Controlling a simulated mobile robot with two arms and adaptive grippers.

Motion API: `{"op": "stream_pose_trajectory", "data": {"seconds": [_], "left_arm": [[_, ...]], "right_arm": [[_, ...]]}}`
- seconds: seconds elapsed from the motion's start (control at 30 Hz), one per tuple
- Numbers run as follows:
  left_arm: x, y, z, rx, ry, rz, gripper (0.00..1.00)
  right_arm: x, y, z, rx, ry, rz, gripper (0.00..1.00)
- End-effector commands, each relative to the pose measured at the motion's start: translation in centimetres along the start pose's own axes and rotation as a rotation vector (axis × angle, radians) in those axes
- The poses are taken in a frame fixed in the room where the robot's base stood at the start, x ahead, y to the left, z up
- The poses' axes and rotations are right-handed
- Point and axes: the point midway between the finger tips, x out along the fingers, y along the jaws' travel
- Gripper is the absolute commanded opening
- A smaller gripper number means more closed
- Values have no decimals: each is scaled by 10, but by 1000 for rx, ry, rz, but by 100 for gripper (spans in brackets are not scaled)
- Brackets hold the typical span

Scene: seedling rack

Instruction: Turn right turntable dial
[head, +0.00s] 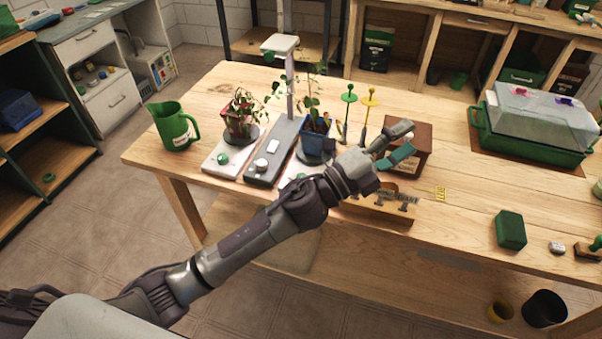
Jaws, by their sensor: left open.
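The right turntable has a white base (287,180) and carries a blue pot (314,142) with a tall plant. My left forearm crosses in front of this base and covers most of it, so I cannot make out its dial clearly. The left turntable's white base (213,165) has a green dial (222,158) and carries a red pot (238,120). A grey unit (270,160) with a pale knob (261,164) and a lamp post stands between them. My left gripper (404,141) is open, past the right turntable, in front of a brown box. My right gripper is out of view.
A green jug (175,127) stands at the table's left. The brown box (408,150) and a wooden tool holder (378,205) are close to my left gripper. A clear-lidded green tray (530,125) and a green block (510,230) are to the right.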

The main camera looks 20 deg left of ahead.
Motion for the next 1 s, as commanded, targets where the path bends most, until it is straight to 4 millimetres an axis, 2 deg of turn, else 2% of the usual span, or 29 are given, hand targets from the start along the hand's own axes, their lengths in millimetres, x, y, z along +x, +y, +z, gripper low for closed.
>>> {"op": "stream_pose_trajectory", "data": {"seconds": [0.03, 0.1, 0.17, 0.23, 0.27, 0.33, 0.37, 0.4, 0.5, 0.6, 0.7, 0.8, 0.87, 1.0], "left_arm": [[15, -6, -21, 145, 156, -6, 58], [24, 1, -52, 361, 401, 11, 58], [21, 17, -70, 549, 619, 56, 58], [8, 42, -71, 759, 866, 143, 58], [-1, 52, -64, 846, 969, 194, 58], [-25, 74, -34, 1022, 1197, 345, 58], [-36, 79, -15, 1086, 1285, 421, 58], [-51, 82, 13, 1156, 1393, 531, 58], [-87, 69, 84, 1262, 1596, 812, 58], [-113, 44, 135, 1287, 1711, 1040, 58], [-128, 25, 162, 1281, 1762, 1172, 58], [-135, 20, 171, 1274, 1780, 1222, 58], [-137, 23, 172, 1271, 1784, 1227, 58], [-144, 43, 171, 1268, 1785, 1223, 58]], "right_arm": [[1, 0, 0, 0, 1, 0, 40], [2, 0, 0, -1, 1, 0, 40], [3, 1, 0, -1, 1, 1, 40], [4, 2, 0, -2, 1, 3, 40], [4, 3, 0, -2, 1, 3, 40], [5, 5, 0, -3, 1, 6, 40], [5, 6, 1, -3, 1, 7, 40], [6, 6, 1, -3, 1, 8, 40], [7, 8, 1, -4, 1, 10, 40], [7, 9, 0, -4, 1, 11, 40], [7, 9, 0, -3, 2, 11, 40], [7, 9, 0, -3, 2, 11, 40], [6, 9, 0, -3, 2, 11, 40], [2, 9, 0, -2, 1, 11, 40]]}}
